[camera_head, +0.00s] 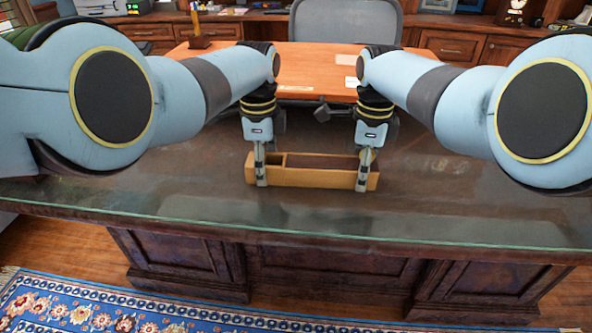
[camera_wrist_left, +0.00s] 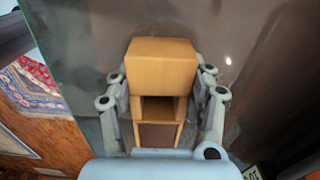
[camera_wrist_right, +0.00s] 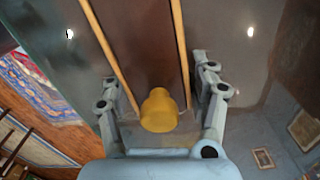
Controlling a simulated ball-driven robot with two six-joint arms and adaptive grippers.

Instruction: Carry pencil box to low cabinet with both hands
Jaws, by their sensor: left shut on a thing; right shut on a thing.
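The pencil box (camera_head: 312,178) is a long, light wooden box with dividers and a dark inside, level at the dark glass-topped desk. I cannot tell whether it touches the glass. My left gripper (camera_head: 261,178) is shut on its left end, with a finger on each long side. My right gripper (camera_head: 363,181) is shut on its right end in the same way. The left wrist view shows the box's end block (camera_wrist_left: 162,62) between the fingers. The right wrist view shows a yellow round piece (camera_wrist_right: 159,110) between the box's long walls. No low cabinet can be picked out for certain.
The glass desk top (camera_head: 150,195) is clear on both sides of the box. An orange-brown desk surface (camera_head: 310,62) lies beyond, with a pencil holder (camera_head: 198,38) and a grey chair (camera_head: 347,20) behind. Wooden drawers (camera_head: 455,47) stand at the back right. A blue patterned rug (camera_head: 120,310) lies in front.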

